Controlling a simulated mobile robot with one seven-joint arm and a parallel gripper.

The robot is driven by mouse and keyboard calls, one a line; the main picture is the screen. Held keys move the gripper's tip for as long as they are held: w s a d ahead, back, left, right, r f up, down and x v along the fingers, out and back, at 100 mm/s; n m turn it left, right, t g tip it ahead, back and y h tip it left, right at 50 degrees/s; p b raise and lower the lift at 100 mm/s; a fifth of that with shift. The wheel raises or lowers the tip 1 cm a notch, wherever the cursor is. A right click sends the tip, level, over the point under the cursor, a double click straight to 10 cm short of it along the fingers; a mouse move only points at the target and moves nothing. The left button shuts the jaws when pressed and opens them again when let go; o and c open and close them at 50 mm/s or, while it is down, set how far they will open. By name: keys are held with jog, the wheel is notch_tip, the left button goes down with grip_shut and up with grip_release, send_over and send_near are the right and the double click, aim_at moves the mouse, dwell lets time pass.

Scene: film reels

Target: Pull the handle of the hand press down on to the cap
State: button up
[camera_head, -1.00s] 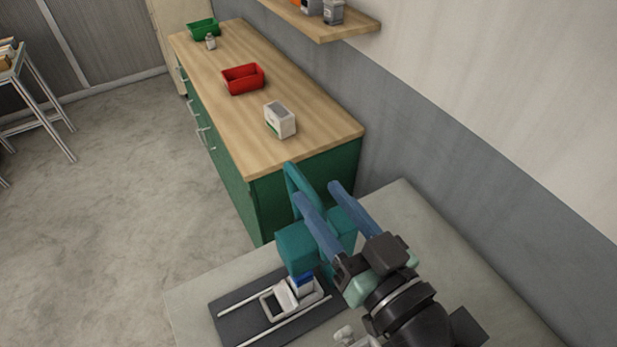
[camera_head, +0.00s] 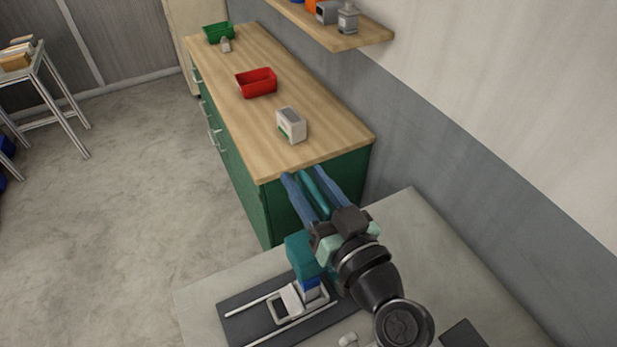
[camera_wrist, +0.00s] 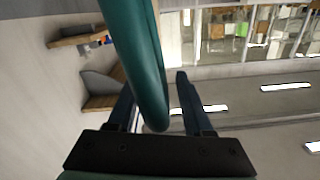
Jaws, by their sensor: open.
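The hand press (camera_head: 302,257) is a teal body on a dark base plate (camera_head: 238,308) with two pale rails. Its teal handle (camera_head: 313,190) rises from the body and lies between the two blue fingers of my gripper (camera_head: 309,180). In the wrist view the handle (camera_wrist: 140,50) passes between the open fingers (camera_wrist: 152,95), with a visible gap on the right side. A small white carriage (camera_head: 288,300) sits on the rails, with a blue piece (camera_head: 310,283) beside it under the press body. I cannot make out the cap clearly.
The press stands on a grey table (camera_head: 425,225). Behind it is a green cabinet with a wooden top (camera_head: 225,85), holding a white box (camera_head: 291,124), a red bin (camera_head: 256,84) and a green bin (camera_head: 218,33). A wall shelf (camera_head: 345,40) hangs at upper right.

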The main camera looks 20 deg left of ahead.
grip_shut()
dwell(1.4)
